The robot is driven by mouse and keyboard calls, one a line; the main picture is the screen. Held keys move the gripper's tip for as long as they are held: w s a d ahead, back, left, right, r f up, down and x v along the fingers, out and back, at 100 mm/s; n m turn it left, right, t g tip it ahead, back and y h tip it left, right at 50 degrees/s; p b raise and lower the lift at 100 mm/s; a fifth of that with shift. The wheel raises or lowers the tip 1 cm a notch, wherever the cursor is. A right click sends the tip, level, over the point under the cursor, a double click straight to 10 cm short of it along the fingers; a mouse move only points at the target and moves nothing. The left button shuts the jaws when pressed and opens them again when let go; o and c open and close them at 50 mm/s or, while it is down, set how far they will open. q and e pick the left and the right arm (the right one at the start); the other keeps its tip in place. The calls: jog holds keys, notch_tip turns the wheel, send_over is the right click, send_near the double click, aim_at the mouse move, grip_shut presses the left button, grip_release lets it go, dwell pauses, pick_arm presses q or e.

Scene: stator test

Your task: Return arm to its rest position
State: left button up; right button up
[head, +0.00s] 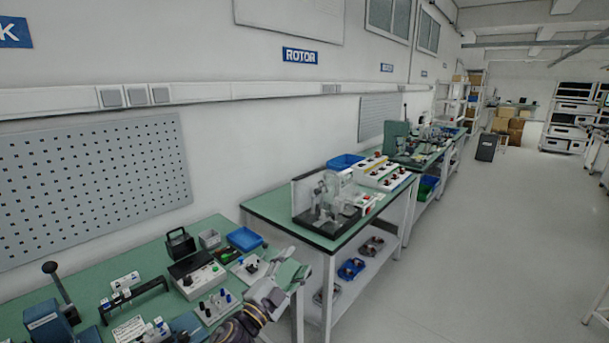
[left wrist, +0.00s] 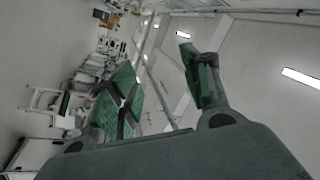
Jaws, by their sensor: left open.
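My left gripper (head: 285,267) shows at the lower middle of the head view, raised near the right end of the near green bench. Its arm comes in from the bottom edge. In the left wrist view its two green-padded fingers (left wrist: 160,90) stand wide apart with nothing between them. The wrist view is tilted and looks out over the room and ceiling lights. My right gripper is in neither view.
The near green bench (head: 150,252) holds a tester box (head: 197,278), a blue tray (head: 244,239) and a lever press (head: 58,290). A second bench (head: 270,208) carries a machine (head: 328,200). The floor (head: 480,250) to the right is clear.

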pick_arm(q)
jog(key=s+a+f+n+g+y, duration=0.2)
jog(key=s+a+f+n+y, duration=0.2)
jog(key=a+f+n+y, duration=0.25)
jog(key=s+a+f+n+g+y, duration=0.35)
jog(key=a+f+n+y, duration=0.2)
jog(key=a+f, duration=0.25)
jog(key=s+a+f+n+g, duration=0.15)
jog(key=s+f+g, duration=0.3)
jog(key=s, duration=0.65)
jog(key=s+a+f+n+g, duration=0.1)
jog(key=s+a+f+g, duration=0.3)
jog(key=s, duration=0.7)
notch_tip(320, 180, down, 33)
jog(key=s+a+g, duration=0.1)
jog(key=s+a+f, duration=0.3)
jog(key=s+f, duration=0.7)
jog(key=s+a+f+g, duration=0.1)
jog(key=s+a+f, duration=0.3)
jog(key=s+f, duration=0.6)
jog(key=shift+s+f, duration=0.15)
jog(key=shift+s, duration=0.65)
